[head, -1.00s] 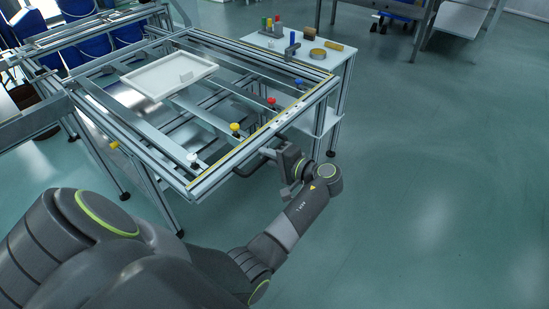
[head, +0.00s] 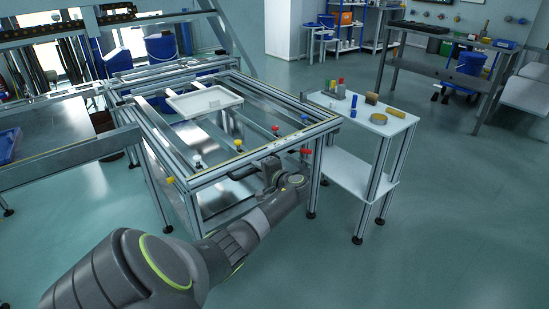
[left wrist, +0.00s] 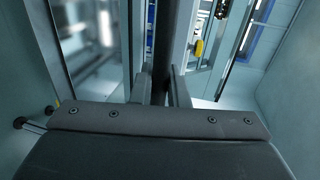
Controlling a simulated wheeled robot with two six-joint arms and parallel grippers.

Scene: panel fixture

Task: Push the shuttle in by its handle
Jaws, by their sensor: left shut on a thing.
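The panel fixture (head: 333,124) is a metal frame on legs with crossbars and coloured knobs. My left gripper (head: 266,170) is low at its front edge, with the arm coming from the lower left. In the left wrist view the two fingers (left wrist: 162,88) are closed on a dark upright bar, which I take for the shuttle's handle (left wrist: 163,35). In the head view the handle is mostly hidden by the gripper and the front rail. I cannot clearly tell the shuttle's body from the frame. My right gripper is out of view.
A white tray (head: 204,101) lies on the fixture's far part. A small side table (head: 395,122) with blocks and rolls stands close on the right. A grey bench (head: 60,153) stands at the left. The floor at the front right is clear.

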